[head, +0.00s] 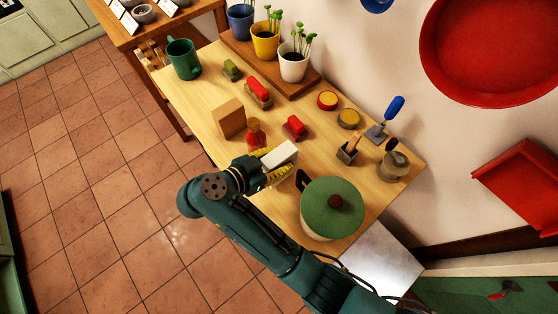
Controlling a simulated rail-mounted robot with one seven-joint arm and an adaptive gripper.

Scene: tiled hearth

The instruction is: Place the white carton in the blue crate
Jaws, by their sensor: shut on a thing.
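My gripper (275,163) is in the middle of the head view, over the near edge of the wooden table. Its yellow-marked fingers are shut on a white carton (282,154), one finger on each side. The carton is tilted in the picture, and its lower part is hidden by the fingers. I cannot tell whether the carton touches the table or hangs just above it. I see no blue crate in this view.
A green-lidded pot (331,206) stands close right of my gripper. A tan block (231,118), a red-topped bottle (254,133) and a red object (294,127) stand close behind. A green mug (183,59) and potted seedlings (265,40) are farther back.

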